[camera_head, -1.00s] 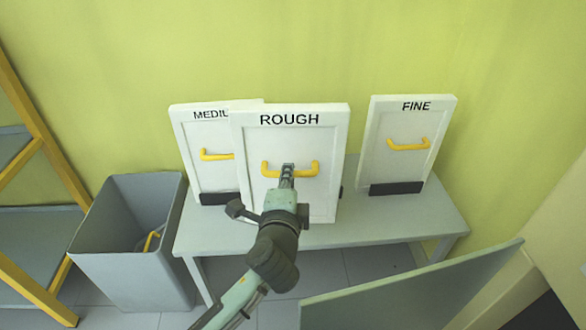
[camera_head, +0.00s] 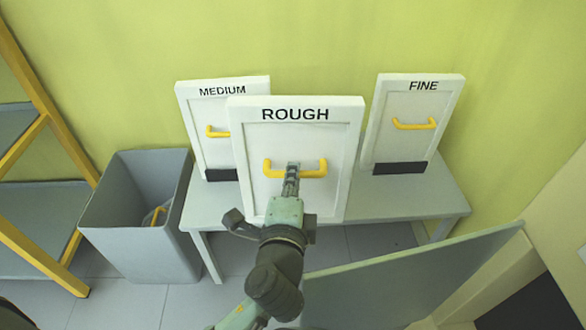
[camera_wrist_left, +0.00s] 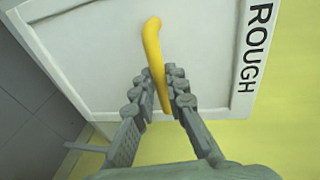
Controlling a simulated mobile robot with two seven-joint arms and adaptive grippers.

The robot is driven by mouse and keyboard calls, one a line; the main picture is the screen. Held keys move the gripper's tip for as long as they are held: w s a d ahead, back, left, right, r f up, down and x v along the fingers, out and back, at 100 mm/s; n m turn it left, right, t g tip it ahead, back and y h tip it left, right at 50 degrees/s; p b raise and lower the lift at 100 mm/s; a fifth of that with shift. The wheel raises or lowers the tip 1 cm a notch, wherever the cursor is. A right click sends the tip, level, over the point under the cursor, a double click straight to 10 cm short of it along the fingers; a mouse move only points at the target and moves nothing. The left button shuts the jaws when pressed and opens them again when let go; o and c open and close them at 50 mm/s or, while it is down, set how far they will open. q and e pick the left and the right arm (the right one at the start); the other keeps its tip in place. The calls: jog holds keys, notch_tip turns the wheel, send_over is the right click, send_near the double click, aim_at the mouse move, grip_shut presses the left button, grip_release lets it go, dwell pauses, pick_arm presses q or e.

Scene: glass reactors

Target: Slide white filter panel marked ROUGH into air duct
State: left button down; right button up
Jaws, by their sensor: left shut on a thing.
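The white ROUGH panel (camera_head: 296,140) is upright in the head view, in front of the grey table and nearer to me than the other panels. Its yellow handle (camera_head: 272,170) is in the jaws of my left gripper (camera_head: 292,170). The left wrist view shows the gripper fingers (camera_wrist_left: 158,92) on either side of the yellow handle (camera_wrist_left: 154,45), with the ROUGH panel (camera_wrist_left: 95,50) behind. The panel's lower edge is partly hidden by my arm. The air duct cannot be made out for certain. My right gripper is not in view.
The MEDIUM panel (camera_head: 200,115) and FINE panel (camera_head: 412,110) stand on the grey table (camera_head: 430,200). A grey bin (camera_head: 140,240) with something yellow-handled inside stands left, beside a yellow-framed rack (camera_head: 50,130). A grey-green flat panel (camera_head: 400,285) juts in at lower right.

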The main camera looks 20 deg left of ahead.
pick_arm(q)
jog(key=v, duration=0.8)
jog(key=shift+w+d, duration=0.15)
jog(key=shift+d, duration=0.2)
